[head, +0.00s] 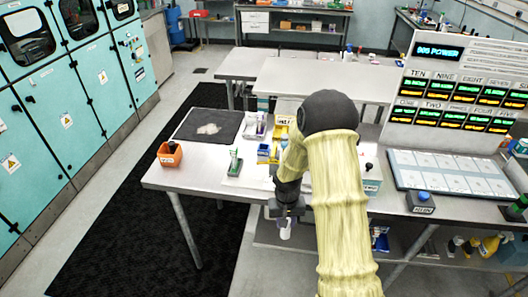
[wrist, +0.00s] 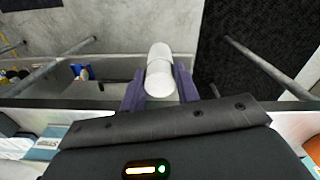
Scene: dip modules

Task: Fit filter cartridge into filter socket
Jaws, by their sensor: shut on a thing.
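My gripper (head: 286,211) is beyond the near edge of the table in the head view, pointing down. It is shut on a white cylinder with a rounded end, seemingly the filter cartridge (head: 285,231). In the wrist view the cartridge (wrist: 159,75) sits between the two purple fingers (wrist: 160,92), with its far end free in the air over the floor and lower shelf. I cannot pick out the filter socket for certain; my arm hides part of the table.
The white table (head: 178,176) carries an orange box (head: 169,155), a green upright item (head: 235,162), a blue-and-yellow item (head: 264,154) and a dark mat (head: 190,127). A display panel (head: 458,90) stands at right. The lower shelf (head: 345,243) lies beneath the table.

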